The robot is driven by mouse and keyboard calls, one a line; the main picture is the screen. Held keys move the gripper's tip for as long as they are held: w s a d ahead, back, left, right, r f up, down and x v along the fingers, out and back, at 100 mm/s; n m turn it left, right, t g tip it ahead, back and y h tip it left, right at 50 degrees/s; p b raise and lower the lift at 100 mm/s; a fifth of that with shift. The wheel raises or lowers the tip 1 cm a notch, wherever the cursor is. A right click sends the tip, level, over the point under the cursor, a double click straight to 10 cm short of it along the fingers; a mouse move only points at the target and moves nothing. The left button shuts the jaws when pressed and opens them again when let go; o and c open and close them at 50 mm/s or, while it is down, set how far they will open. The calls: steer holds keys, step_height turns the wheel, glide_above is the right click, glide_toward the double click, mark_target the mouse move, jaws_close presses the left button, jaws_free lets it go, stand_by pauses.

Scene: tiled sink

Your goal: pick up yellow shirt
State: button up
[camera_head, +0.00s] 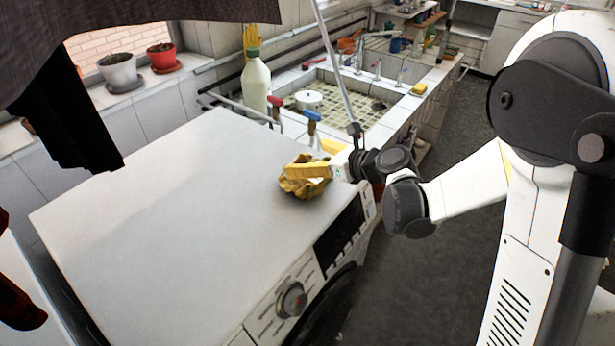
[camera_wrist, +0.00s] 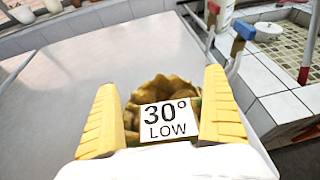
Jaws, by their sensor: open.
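The yellow shirt (camera_head: 300,188) is a crumpled bundle on the white top of the washing machine (camera_head: 180,200), near its right edge. My gripper (camera_head: 308,169) is at the bundle, with its yellow fingers over or beside it. In the wrist view the fingers of my gripper (camera_wrist: 161,78) are spread apart, and the shirt (camera_wrist: 165,88) shows between and beyond them. A white label reading "30° LOW" hides part of the shirt. I cannot tell whether the fingers touch the cloth.
A tiled sink (camera_head: 345,104) lies beyond the machine. A pale bottle (camera_head: 256,86) and red- and blue-topped taps (camera_head: 312,116) stand near the machine's far edge. Dark cloth (camera_head: 70,110) hangs at the upper left. Most of the machine top is clear.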

steer(key=x, duration=0.2)
steer(key=shift+w+a+f, duration=0.2)
steer(key=shift+w+f, duration=0.05)
steer(key=shift+r, duration=0.1)
steer(key=c, duration=1.4)
